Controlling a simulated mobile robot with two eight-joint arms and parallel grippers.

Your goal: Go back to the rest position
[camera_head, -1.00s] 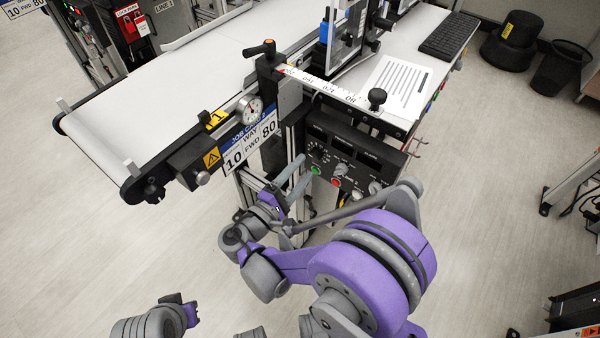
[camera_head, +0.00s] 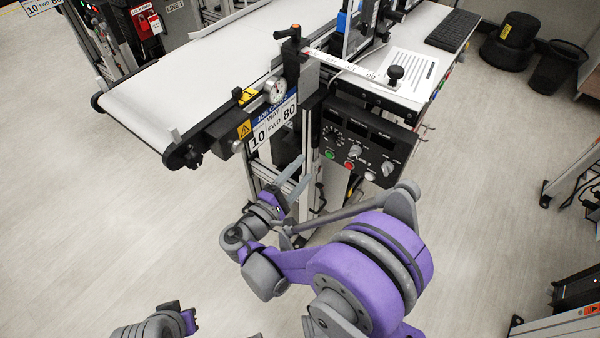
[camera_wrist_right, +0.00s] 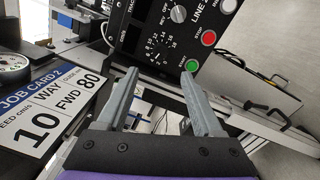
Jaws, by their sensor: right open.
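The panel (camera_head: 362,143) has a green button, a red button and several knobs. Of my left arm, only a grey and purple part (camera_head: 160,323) shows at the bottom edge; its gripper is out of view.
The white belt conveyor (camera_head: 190,85) stands ahead, with a job card (camera_head: 273,121) and a dial gauge (camera_head: 277,90) on its side. A printed sheet (camera_head: 408,72) and a keyboard (camera_head: 455,32) lie to the right.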

